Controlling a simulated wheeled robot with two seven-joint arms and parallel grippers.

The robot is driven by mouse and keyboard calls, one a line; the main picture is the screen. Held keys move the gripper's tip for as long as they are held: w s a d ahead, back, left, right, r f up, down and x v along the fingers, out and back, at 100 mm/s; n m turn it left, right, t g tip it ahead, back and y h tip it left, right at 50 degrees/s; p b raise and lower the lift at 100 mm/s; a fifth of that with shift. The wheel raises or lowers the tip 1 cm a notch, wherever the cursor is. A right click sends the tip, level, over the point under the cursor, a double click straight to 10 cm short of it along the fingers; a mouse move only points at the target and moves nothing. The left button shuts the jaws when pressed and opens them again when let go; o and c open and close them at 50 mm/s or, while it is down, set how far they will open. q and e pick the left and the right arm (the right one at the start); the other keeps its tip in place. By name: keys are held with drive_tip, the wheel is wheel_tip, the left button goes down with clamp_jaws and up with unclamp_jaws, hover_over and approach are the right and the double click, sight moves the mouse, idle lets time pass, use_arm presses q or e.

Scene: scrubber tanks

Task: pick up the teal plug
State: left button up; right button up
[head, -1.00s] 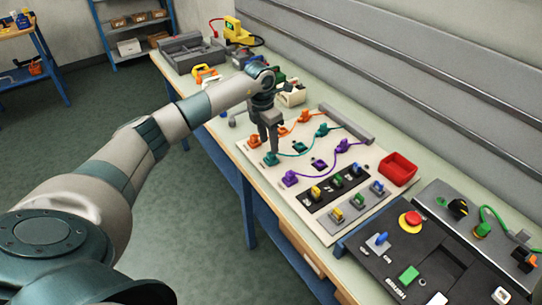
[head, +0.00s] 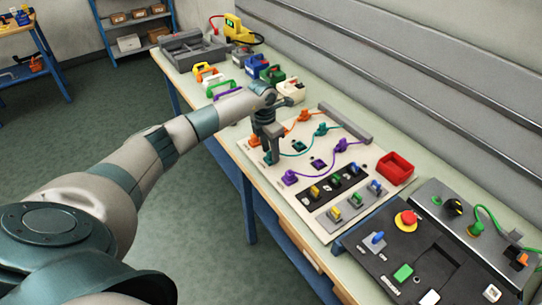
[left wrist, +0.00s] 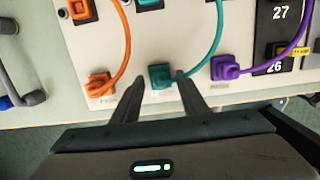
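The teal plug (left wrist: 161,75) sits on the pale board (left wrist: 125,60), with a teal cable (left wrist: 217,35) running from it. In the left wrist view it lies between the spread fingertips of my left gripper (left wrist: 160,82), with gaps showing on both sides. In the head view my left gripper (head: 269,155) points down at the board's front left and mostly covers this plug. A second teal plug (head: 321,130) at the cable's other end stands farther back. My right gripper is not in view.
An orange plug (left wrist: 101,84) and a purple plug (left wrist: 225,67) flank the teal plug closely, each with its cable. A red bin (head: 395,168) stands at the board's right, beside a black control panel (head: 410,255).

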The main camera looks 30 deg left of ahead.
use_arm(q)
clamp_jaws()
drive_tip(key=shift+r, duration=0.2)
drive_tip(key=shift+r+b, duration=0.2)
drive_tip(key=shift+b, duration=0.2)
wheel_tip(320, 180, up, 3)
drive_tip(key=shift+w+d+r+b, duration=0.1)
drive_tip(key=shift+b, duration=1)
drive_tip(key=w+d+r+b, duration=0.1)
drive_tip(key=d+r+b, duration=0.3)
drive_tip(key=d+r, duration=0.3)
drive_tip(key=shift+d, duration=2.2)
drive_tip(key=shift+w+b, duration=0.1)
drive_tip(key=shift+b, duration=0.2)
